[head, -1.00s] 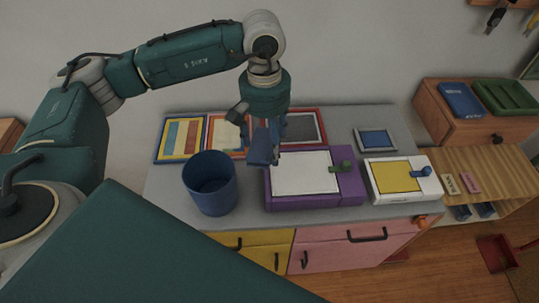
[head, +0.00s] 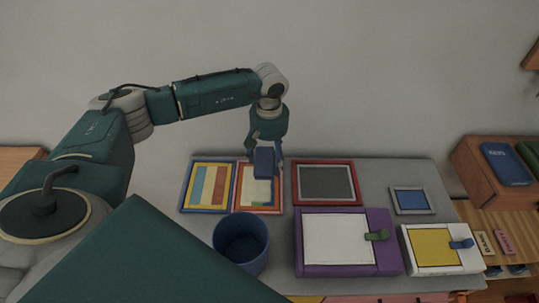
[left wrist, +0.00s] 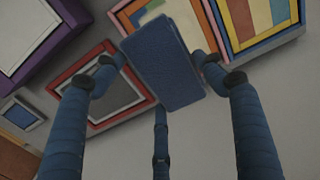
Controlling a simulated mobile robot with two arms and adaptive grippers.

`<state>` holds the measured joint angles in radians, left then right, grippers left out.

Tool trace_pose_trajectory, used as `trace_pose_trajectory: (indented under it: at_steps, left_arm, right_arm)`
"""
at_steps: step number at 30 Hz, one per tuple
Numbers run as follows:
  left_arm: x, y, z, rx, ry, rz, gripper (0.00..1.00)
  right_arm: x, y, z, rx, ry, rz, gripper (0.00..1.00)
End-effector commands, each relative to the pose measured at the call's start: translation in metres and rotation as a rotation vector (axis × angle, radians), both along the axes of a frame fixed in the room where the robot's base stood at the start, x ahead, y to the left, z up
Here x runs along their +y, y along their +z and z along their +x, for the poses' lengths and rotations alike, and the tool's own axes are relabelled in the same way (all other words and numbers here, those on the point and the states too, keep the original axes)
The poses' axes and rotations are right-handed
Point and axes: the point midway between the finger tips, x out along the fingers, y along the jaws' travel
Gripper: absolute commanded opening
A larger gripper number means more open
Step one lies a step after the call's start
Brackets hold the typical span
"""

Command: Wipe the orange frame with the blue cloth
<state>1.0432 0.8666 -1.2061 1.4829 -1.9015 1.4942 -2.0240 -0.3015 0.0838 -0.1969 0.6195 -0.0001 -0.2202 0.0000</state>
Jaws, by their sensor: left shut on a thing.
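I cannot tell whether the cloth touches the frame. My right gripper is not in view.
A striped frame (head: 209,187) lies close on the left and a red frame (head: 325,163) on the right. A blue cup (head: 241,243) stands in front. A purple box (head: 390,260), a white box (head: 472,258) and a small blue-panelled frame (head: 410,200) are farther right.

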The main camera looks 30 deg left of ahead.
Motion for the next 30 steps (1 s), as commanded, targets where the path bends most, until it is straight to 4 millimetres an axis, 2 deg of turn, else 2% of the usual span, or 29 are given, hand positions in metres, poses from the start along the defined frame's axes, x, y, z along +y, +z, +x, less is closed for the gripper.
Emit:
trace_pose_trajectory:
  at_steps: [5,15,21,30]
  left_arm:
    - [0.000,-0.022,-0.001,0.001,0.000,0.000,0.48]
    - [0.000,-0.063,-0.001,0.002,0.000,-0.001,0.48]
    - [0.000,-0.088,0.000,0.000,0.000,0.000,0.48]
    - [0.000,-0.097,0.000,-0.001,0.000,0.000,0.48]
  right_arm:
    - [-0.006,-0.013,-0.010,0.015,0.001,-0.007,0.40]
    - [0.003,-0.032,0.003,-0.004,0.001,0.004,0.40]
    - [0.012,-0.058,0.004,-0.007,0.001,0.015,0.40]
    - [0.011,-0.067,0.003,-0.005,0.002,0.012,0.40]
